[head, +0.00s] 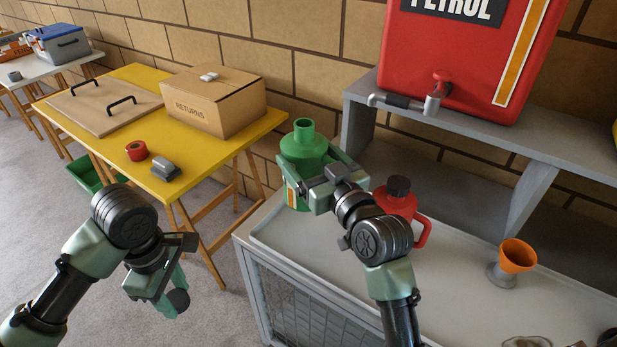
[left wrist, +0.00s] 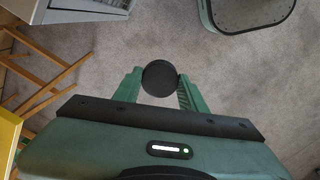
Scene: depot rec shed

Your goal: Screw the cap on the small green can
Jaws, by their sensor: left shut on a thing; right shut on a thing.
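The small green can (head: 302,152) stands upright at the left end of the grey bench, its neck bare and open at the top. My right gripper (head: 312,188) is shut around the can's body, hiding part of its front. My left gripper (head: 168,296) is shut on the black cap (head: 179,300), low over the floor to the left of the bench and well apart from the can. In the left wrist view the round cap (left wrist: 160,78) sits between the two green fingertips.
A red can (head: 394,204) with a dark cap stands just right of the green can. An orange funnel (head: 518,256) is further right on the bench (head: 450,285). A red petrol tank (head: 450,60) with a tap is on the shelf above. A yellow table (head: 115,135) with a box is behind left.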

